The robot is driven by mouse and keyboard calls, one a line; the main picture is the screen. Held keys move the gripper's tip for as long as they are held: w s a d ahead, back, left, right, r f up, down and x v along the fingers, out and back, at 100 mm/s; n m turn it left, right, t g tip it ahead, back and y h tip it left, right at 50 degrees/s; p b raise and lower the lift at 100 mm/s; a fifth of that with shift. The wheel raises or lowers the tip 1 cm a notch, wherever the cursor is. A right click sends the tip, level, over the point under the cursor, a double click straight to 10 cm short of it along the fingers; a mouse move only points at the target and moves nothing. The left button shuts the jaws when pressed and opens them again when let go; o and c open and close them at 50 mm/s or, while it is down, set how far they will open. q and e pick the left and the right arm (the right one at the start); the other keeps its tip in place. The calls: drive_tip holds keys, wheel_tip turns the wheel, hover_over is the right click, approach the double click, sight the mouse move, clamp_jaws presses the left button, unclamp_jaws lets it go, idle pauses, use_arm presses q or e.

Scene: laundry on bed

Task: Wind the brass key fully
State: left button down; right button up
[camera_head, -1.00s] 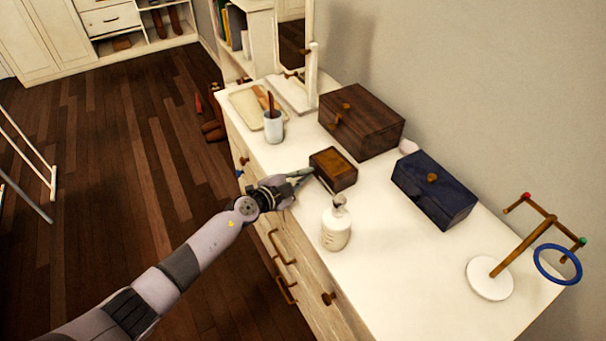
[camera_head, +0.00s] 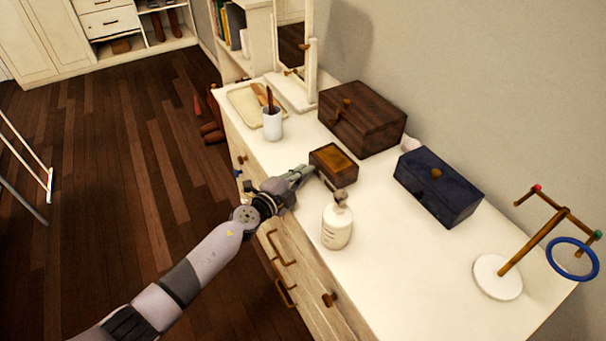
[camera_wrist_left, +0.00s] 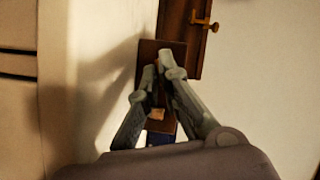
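The small wooden box (camera_head: 335,164) with a lighter brown top sits near the front edge of the white dresser. My left gripper (camera_head: 304,171) is at its front left side, its fingers drawn together. In the left wrist view, the fingertips (camera_wrist_left: 158,68) nearly meet in front of the box (camera_wrist_left: 147,50). A small brass-coloured piece (camera_wrist_left: 157,113), apparently the key, shows between the fingers. The fingers hide most of it, and its contact with them is hard to see. My right gripper is not in view.
A white pump bottle (camera_head: 337,222) stands close in front of the box. A dark wooden chest (camera_head: 364,118) and a navy box (camera_head: 437,187) are behind it. A cup (camera_head: 272,123) stands left, and a stand with a blue ring (camera_head: 571,258) right. The dresser top (camera_head: 420,285) is clear at front right.

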use_arm(q)
drive_tip(key=c, duration=1.8)
unclamp_jaws()
drive_tip(key=shift+s+a+r, duration=0.2)
drive_tip(key=shift+s+a, duration=0.1)
drive_tip(key=shift+s, duration=0.15)
drive_tip(key=v, duration=1.1)
drive_tip(key=shift+f, duration=0.2)
